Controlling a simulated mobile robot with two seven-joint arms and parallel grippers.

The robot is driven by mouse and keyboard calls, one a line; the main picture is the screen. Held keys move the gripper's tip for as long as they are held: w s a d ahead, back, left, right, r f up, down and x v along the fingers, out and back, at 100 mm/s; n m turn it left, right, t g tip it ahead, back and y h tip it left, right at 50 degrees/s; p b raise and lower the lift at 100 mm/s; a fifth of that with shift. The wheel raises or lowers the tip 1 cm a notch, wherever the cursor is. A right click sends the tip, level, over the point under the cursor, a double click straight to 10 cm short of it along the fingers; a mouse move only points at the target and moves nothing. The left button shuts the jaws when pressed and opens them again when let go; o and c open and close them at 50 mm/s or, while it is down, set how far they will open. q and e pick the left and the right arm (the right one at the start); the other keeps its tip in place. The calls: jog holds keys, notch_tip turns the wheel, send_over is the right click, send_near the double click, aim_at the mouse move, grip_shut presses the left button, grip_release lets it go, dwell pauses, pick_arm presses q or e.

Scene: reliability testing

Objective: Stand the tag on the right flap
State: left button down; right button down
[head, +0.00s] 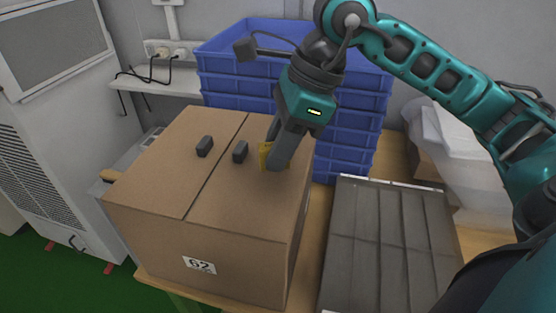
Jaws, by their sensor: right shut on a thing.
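A closed cardboard box (240,225) stands on a wooden table, with a label reading 62 on its front. A dark seam splits its top into a left flap (180,150) and a right flap (225,190). My right gripper (270,164) is over the right part of the right flap, pointing down. It is shut on a yellow tag (264,156), which is partly hidden by the fingers. The tag looks upright, at or just above the flap; I cannot tell whether it touches. My left gripper is not in view.
Two small dark blocks stand on the box top, one on the left flap (205,146) and one on the right flap (240,152). Stacked blue crates (225,90) rise behind the box. A grey slatted panel (385,250) lies to the right.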

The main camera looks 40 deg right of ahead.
jog(key=shift+f, duration=1.35)
jog(key=shift+f, duration=0.1)
jog(key=shift+f+b, duration=0.15)
jog(key=shift+b, duration=0.2)
jog(key=c, duration=0.9)
grip_release()
jog(key=shift+r, duration=0.25)
jog(key=shift+d+r+p, duration=0.1)
jog(key=shift+r+p, duration=0.2)
jog(key=v, duration=1.1)
jog(key=shift+s+r+p, duration=0.1)
jog(key=shift+r+p, duration=0.15)
jog(key=shift+p, duration=0.1)
